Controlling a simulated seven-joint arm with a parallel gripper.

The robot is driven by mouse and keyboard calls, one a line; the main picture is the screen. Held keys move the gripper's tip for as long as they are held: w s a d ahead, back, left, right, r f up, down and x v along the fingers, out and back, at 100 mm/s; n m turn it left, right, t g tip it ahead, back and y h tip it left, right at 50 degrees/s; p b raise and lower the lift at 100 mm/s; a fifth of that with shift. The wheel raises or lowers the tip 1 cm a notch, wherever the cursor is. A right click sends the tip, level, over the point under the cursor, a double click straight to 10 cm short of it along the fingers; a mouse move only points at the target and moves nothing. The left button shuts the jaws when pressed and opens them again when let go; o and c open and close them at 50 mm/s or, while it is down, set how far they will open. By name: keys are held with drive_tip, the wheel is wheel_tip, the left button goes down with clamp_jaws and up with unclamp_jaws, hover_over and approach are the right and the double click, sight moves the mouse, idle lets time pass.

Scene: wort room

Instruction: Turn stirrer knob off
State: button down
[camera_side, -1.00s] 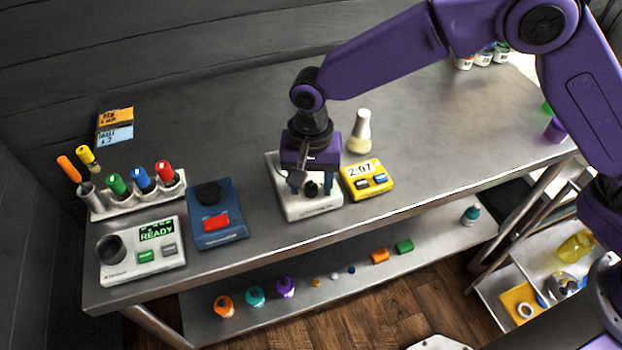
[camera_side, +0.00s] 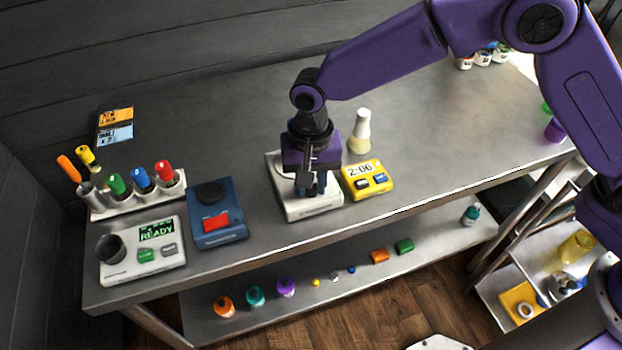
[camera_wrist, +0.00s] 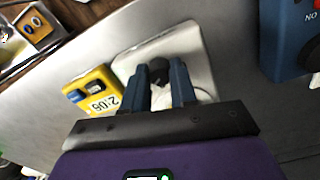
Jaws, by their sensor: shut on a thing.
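The stirrer is a white, square-topped unit (camera_side: 292,207) on the steel bench, just left of the yellow timer. Its black knob (camera_wrist: 159,69) shows in the wrist view between my fingertips; in the side view my gripper hides it. My gripper (camera_side: 311,189) points down over the front of the stirrer, with its blue fingers closed on the knob. The fingers also show in the wrist view (camera_wrist: 163,80), one on each side of the knob. The knob's pointer and markings cannot be read.
The yellow timer (camera_side: 368,180) reads 2:06, close to the stirrer's right. A pale flask (camera_side: 360,133) stands behind it.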

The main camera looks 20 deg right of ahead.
drive_tip(key=n, duration=1.5)
drive_tip(key=shift+w, duration=0.1)
drive_tip(key=n, duration=0.5)
drive_tip(key=shift+n, duration=0.3)
drive_tip(key=n, duration=0.4)
drive_tip(key=shift+r+n, duration=0.1)
drive_tip(key=shift+n, duration=0.3)
drive_tip(key=c, duration=0.9)
unclamp_jaws()
